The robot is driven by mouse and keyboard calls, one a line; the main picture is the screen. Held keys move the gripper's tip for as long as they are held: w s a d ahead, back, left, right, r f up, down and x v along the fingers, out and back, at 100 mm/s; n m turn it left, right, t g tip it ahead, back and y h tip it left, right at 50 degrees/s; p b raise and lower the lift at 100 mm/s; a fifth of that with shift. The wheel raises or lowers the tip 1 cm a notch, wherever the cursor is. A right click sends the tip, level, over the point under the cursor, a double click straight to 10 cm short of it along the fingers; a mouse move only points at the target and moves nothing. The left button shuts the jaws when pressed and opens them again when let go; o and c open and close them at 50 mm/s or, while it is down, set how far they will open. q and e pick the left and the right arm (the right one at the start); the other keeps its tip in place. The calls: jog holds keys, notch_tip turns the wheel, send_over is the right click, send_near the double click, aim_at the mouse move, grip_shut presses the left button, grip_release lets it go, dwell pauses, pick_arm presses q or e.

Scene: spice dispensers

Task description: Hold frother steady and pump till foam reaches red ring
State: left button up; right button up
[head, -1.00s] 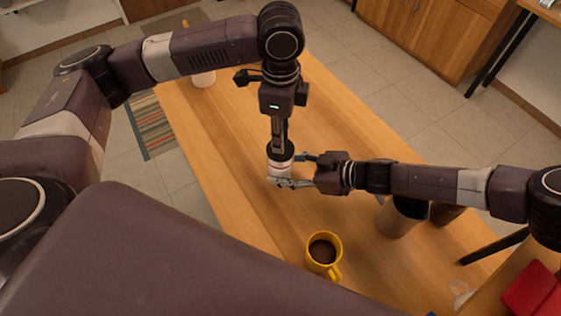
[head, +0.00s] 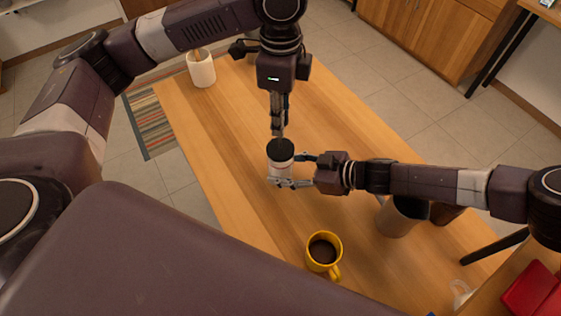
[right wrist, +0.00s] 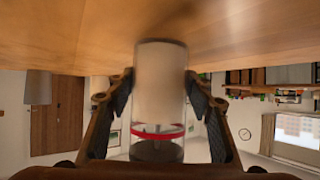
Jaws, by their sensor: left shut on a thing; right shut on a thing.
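The frother (head: 280,165) stands upright on the wooden table, a clear cylinder with a black lid (head: 280,149). In the right wrist view, which is upside down, the frother (right wrist: 160,85) holds whitish foam from its base to just short of the red ring (right wrist: 158,133). A narrow clear gap shows between foam and ring. My right gripper (head: 292,170) is shut around the frother's body from the right; its fingers (right wrist: 160,105) press both sides. My left gripper (head: 277,130) is above the lid, shut on the plunger, whose knob is mostly hidden by the fingers.
A yellow mug (head: 323,253) of dark drink stands in front of the frother. A grey cylindrical container (head: 398,220) stands to the right under my right arm. A white pot (head: 201,70) stands at the far left table end. The table left of the frother is clear.

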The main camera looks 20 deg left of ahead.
aim_at(280, 147)
dwell(0.3)
pick_arm(q)
jog(key=shift+f, duration=3.1)
jog(key=o, duration=1.1)
jog(key=shift+r, duration=0.15)
jog(key=shift+r, duration=3.45)
